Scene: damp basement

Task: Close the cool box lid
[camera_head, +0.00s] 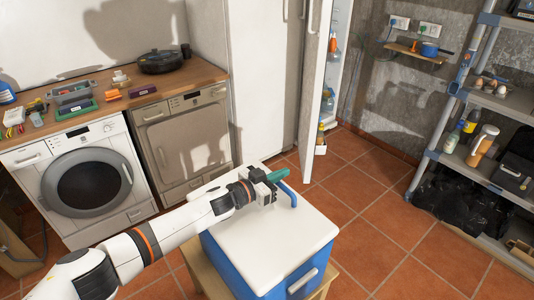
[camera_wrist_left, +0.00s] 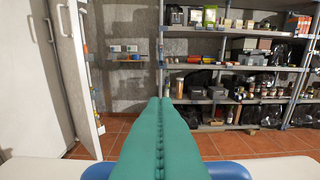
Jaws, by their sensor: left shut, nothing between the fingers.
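The cool box (camera_head: 255,272) has a blue body and a white lid (camera_head: 270,240), and stands on a wooden stand. The lid lies about flat over the body; I cannot tell whether a thin gap remains under it. A blue handle (camera_head: 288,196) shows at the lid's far edge. My left gripper (camera_head: 280,175), with green fingers, is just above that far edge, beside the handle, shut and empty. My arm hides part of the lid. The left wrist view shows the shut fingers (camera_wrist_left: 160,125) with blue handle parts (camera_wrist_left: 228,170) beneath them. My right gripper is out of view.
A washing machine (camera_head: 88,180) and a dryer (camera_head: 184,143) stand under a wooden counter on the left. A tall fridge (camera_head: 262,70) has its door open. Grey shelving (camera_head: 480,165) stands on the right. Tiled floor (camera_head: 375,240) is free right of the box.

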